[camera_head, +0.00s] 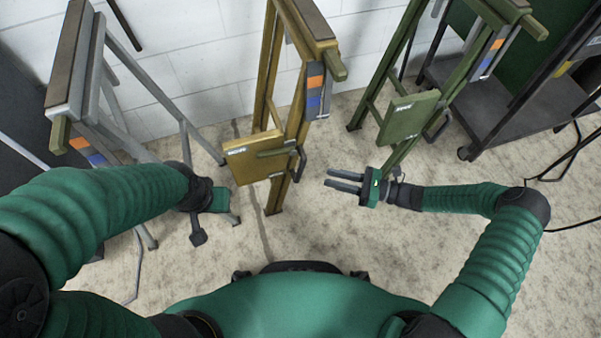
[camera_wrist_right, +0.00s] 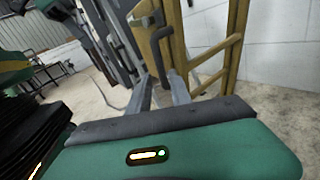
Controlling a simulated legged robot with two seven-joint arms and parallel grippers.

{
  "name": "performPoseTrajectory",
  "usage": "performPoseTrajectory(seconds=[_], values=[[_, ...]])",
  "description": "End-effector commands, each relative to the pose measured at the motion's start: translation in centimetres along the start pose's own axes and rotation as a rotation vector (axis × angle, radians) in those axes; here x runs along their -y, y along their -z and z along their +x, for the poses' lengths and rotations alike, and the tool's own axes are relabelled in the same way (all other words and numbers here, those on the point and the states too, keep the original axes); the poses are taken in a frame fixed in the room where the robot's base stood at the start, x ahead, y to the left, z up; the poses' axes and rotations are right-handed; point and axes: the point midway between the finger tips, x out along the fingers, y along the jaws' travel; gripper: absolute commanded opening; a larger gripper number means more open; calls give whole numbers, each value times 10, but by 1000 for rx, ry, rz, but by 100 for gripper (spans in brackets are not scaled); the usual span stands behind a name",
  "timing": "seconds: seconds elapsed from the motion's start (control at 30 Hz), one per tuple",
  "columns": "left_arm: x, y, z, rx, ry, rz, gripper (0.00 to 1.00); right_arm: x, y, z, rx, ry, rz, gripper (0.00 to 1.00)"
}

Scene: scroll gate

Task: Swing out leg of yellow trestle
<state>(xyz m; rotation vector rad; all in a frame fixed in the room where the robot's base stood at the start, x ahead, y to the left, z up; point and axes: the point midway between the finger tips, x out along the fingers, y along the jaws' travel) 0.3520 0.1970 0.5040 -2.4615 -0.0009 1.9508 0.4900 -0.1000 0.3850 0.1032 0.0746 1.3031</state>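The yellow trestle (camera_head: 268,75) stands in the middle of the head view, against the white wall, with a yellow plate (camera_head: 252,160) low on it. A black handle (camera_head: 297,163) sits at the plate's right side; a dark handle (camera_wrist_right: 160,57) on the yellow frame also shows in the right wrist view. My right gripper (camera_head: 328,181) is to the right of this handle, pointing at it, apart from it. Its two fingers show a gap with nothing between them. My left gripper (camera_head: 199,238) is low at the left, below the grey trestle; its fingers are not clear.
A grey trestle (camera_head: 72,60) stands at the left and a green trestle (camera_head: 407,118) at the right. A dark cart (camera_head: 500,100) stands at the far right with black cables (camera_head: 565,160) on the floor. The speckled floor (camera_head: 310,225) before the yellow trestle is clear.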

Motion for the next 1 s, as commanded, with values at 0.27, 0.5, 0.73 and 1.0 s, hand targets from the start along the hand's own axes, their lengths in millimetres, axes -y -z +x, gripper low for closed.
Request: performPoseTrajectory(seconds=[0.27, 0.5, 0.73, 1.0], values=[[0, -8, 34, 1, 0, 0, 0, 0, 6, 72, 0, -4, -1, 25], [0, -11, 44, 1, 0, 0, 0, 0, 2, 103, -3, -1, -2, 25], [0, -10, 44, 1, 0, 0, 0, 0, 0, 105, -3, -1, -2, 25], [0, -10, 44, 1, 0, 0, 0, 0, 1, 105, -3, 0, -2, 0]])
